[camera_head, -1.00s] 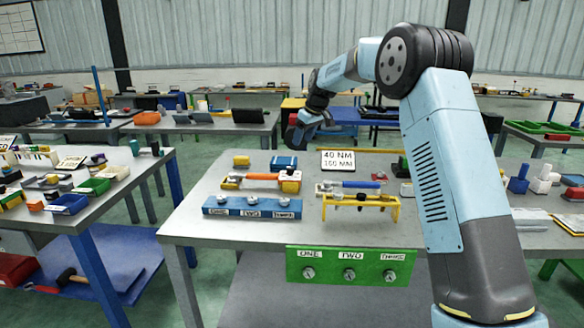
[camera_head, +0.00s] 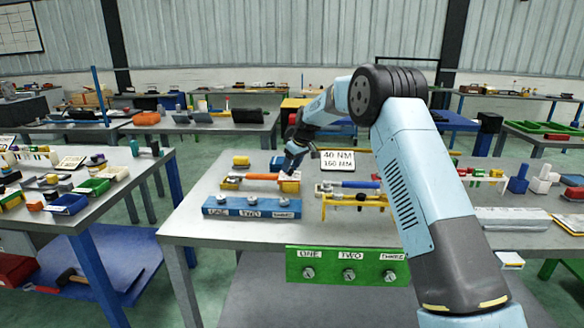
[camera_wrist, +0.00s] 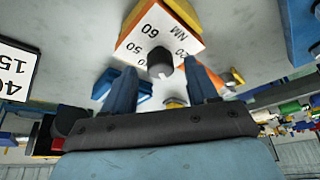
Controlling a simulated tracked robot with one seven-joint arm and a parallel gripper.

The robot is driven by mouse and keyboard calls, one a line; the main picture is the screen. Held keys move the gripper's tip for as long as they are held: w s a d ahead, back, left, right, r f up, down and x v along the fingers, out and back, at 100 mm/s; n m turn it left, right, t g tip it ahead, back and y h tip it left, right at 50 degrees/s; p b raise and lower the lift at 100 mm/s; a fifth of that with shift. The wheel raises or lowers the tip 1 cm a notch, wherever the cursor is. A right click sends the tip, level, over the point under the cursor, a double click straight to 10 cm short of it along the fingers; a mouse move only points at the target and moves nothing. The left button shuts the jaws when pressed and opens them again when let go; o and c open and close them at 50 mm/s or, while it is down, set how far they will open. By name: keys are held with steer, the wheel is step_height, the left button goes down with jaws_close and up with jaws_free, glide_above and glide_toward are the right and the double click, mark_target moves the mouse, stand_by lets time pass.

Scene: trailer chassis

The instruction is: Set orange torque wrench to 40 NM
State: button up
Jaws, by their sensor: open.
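The orange torque wrench (camera_head: 262,177) lies on the middle table, with its yellow-orange dial block (camera_head: 289,187) at its right end. In the wrist view the block's white dial face (camera_wrist: 150,28) shows numbers including 60, 50 and 20, and NM. My gripper (camera_head: 290,168) is just above the block. In the wrist view my gripper (camera_wrist: 160,72) is open, with a blue finger on each side of the knob; I cannot tell whether they touch it. The knob's pointer setting is not readable.
A sign (camera_head: 340,161) reading 40 NM and 160 MM stands behind and right of the wrench. A blue rack (camera_head: 252,208) is in front, and a yellow rack (camera_head: 356,201) and a blue-handled tool (camera_head: 360,184) are to the right. A green panel (camera_head: 348,266) hangs at the front edge.

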steer(key=shift+w+a+f, duration=0.1)
steer(key=shift+a+f, duration=0.1)
steer(key=shift+f, duration=0.3)
steer(key=shift+c, duration=0.4)
steer(key=c, duration=0.9)
steer(key=shift+d, duration=0.2)
steer(key=shift+c, duration=0.3)
steer(key=shift+a, duration=0.2)
